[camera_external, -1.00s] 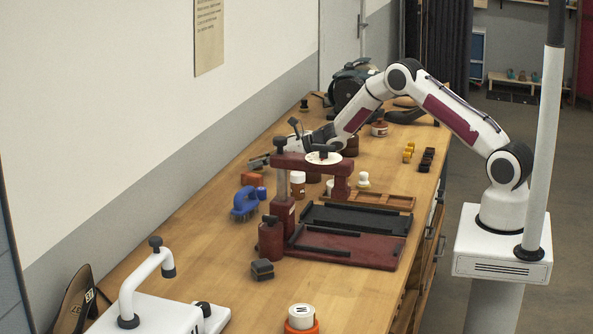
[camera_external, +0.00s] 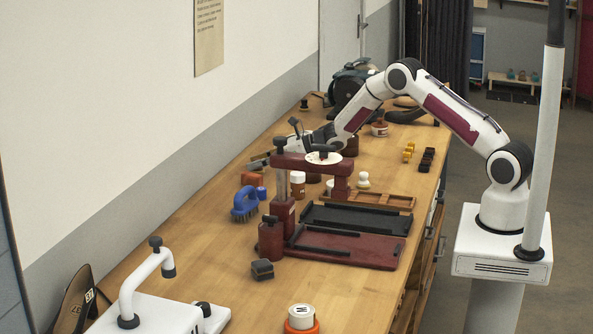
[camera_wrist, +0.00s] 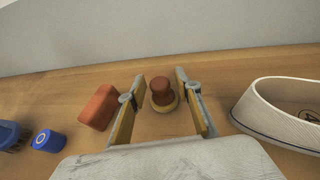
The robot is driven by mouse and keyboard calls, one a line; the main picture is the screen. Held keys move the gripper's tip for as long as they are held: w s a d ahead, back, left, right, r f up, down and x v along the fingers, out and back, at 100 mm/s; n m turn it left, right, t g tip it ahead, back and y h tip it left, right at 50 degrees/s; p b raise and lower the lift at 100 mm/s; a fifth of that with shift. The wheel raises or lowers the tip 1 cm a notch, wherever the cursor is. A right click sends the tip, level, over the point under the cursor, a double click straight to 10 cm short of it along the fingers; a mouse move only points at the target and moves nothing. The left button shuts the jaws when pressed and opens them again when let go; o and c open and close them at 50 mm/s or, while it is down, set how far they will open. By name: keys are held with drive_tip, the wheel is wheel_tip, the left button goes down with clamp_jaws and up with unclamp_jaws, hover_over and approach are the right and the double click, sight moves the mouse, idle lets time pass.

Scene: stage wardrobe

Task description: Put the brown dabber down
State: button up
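The brown dabber (camera_wrist: 162,93), a reddish-brown knob on a round tan base, stands upright on the wooden bench in the wrist view. My gripper (camera_wrist: 160,76) is open, with one finger on each side of the dabber. A gap shows between the dabber and each finger, so nothing is gripped. In the external view my gripper (camera_external: 268,158) is low over the far left part of the bench, near the wall. The dabber cannot be made out there.
An orange-red block (camera_wrist: 98,107) lies just left of my left finger. A blue cap (camera_wrist: 47,140) and blue brush (camera_external: 245,203) are further left. A pale oval item with ribbed sides (camera_wrist: 285,118) is at right. A dark red press (camera_external: 283,208) stands nearby.

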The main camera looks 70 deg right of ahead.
drive_tip(key=shift+v, duration=6)
drive_tip(key=shift+r+m, duration=0.3)
drive_tip(key=shift+r, duration=0.1)
drive_tip(key=s+a+r+m+g+h, duration=0.2)
drive_tip(key=s+a+r+m+h, duration=0.1)
drive_tip(key=s+r+m, duration=0.5)
drive_tip(key=s+a+r+m+g+h, duration=0.1)
drive_tip(key=s+a+r+m+h, duration=0.15)
drive_tip(key=s+r+m, duration=0.6)
drive_tip(key=s+a+m+g+y, duration=0.1)
drive_tip(key=s+a+m, duration=0.3)
drive_tip(key=s+m, duration=0.3)
drive_tip(key=s+a+m+g+y, duration=0.1)
drive_tip(key=s+a+m, duration=0.4)
drive_tip(key=s, duration=0.8)
drive_tip(key=s+a+m+g+y, duration=0.1)
drive_tip(key=s+a+m+g, duration=0.1)
drive_tip(key=s+a+m, duration=0.3)
drive_tip(key=s+m, duration=0.3)
drive_tip(key=s, duration=0.2)
drive_tip(key=shift+a+f+m+g, duration=0.15)
drive_tip(key=shift+f+m+g, duration=0.2)
drive_tip(key=shift+g, duration=0.05)
